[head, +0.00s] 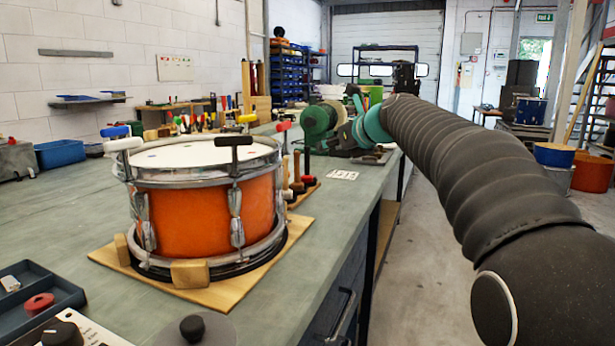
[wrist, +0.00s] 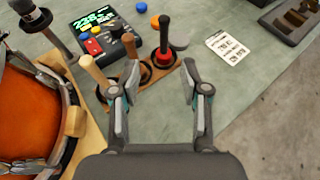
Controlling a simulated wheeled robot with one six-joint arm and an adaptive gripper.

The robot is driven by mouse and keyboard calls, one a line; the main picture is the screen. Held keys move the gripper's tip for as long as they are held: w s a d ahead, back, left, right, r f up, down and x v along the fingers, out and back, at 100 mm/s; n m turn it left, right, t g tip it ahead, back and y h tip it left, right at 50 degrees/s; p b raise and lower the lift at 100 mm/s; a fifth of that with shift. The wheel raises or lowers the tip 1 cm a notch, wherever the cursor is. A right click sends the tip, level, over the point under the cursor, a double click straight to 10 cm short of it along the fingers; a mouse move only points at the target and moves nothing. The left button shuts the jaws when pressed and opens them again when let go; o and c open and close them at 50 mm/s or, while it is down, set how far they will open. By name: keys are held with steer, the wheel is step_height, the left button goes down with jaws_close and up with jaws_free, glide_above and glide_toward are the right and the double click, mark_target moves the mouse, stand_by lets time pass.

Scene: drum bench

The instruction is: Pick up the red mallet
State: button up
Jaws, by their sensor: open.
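The red mallet (wrist: 165,55) stands in a wooden rack (wrist: 138,81) in the wrist view, with a black handle pointing up and a red ring-like head low down. In the head view the rack (head: 304,190) stands behind the drum, and the mallet's black handle shows there. A pale-handled mallet (wrist: 95,72) and a brown-handled mallet (wrist: 131,60) stand to its left in the wrist view. My gripper (wrist: 161,92) is open and empty, its fingers apart, with the red mallet beyond the gap between them in the picture.
An orange drum (head: 205,212) on a wooden board stands close left of the rack, with upright T-handled keys on its rim. A device with a green display (wrist: 104,32) and a printed card (wrist: 227,47) lie beyond the rack. The bench edge is at right.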

glide_toward(308, 155)
steer(key=x, duration=0.5)
steer(key=shift+w+a, duration=0.1)
steer(key=shift+a, duration=0.25)
steer(key=x, duration=0.3)
steer(key=shift+w+d+f+p, duration=0.1)
steer(key=shift+w+f+p, duration=0.15)
steer(key=shift+w+p, duration=0.2)
steer(key=shift+w+a+f, duration=0.25)
steer(key=shift+w+a, duration=0.1)
steer(key=shift+w, duration=0.25)
jaws_close()
